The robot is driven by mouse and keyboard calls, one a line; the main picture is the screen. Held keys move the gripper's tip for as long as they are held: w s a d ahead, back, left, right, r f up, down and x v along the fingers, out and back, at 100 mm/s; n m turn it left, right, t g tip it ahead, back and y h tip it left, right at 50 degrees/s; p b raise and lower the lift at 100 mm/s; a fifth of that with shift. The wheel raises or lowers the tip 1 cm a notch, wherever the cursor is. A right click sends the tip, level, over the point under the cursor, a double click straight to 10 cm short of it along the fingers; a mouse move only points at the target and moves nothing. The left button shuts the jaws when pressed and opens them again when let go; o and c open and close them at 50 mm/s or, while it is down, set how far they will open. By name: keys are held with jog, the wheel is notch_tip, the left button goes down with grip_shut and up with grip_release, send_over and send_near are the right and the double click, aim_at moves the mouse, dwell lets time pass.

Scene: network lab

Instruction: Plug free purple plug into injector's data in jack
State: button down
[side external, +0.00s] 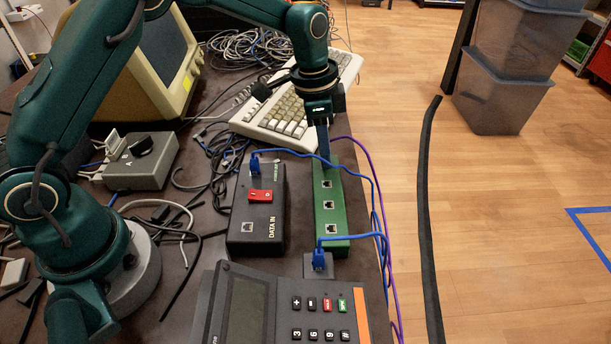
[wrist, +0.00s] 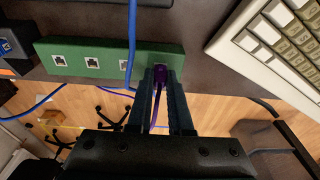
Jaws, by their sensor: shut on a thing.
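The injector (side external: 240,215) is a black box with a red switch, left of the green jack strip in the side view. Its DATA IN jack (side external: 247,227) looks empty at the near end. A blue plug (side external: 255,163) sits at its far end. My gripper (side external: 323,150) points down over the far end of the green strip (side external: 331,238). In the wrist view my gripper (wrist: 161,76) is shut on the purple plug (wrist: 159,71), at the strip's end. The fingers hide most of the plug; I cannot tell whether it sits in a jack. The purple cable (side external: 370,165) trails right.
A blue cable (side external: 300,153) arches from the injector past the strip. Another blue plug (side external: 319,258) stands in a small block near the strip's near end. A desk phone (side external: 250,280) lies in front, a keyboard (side external: 290,128) behind. A grey switch box (side external: 135,165) stands left.

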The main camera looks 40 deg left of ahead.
jog(key=shift+r, duration=0.15)
jog(key=shift+r, duration=2)
jog(key=shift+f, duration=0.1)
dwell(1.0)
jog(key=shift+s+f, duration=0.35)
jog(key=shift+s, duration=0.1)
notch_tip(320, 180, up, 3)
send_over(252, 227)
jog(key=shift+s+a+f, duration=0.15)
jog(key=shift+s+f, duration=0.05)
jog(key=shift+f, duration=0.8)
jog(key=shift+s+a+f, duration=0.15)
jog(key=shift+f, duration=0.8)
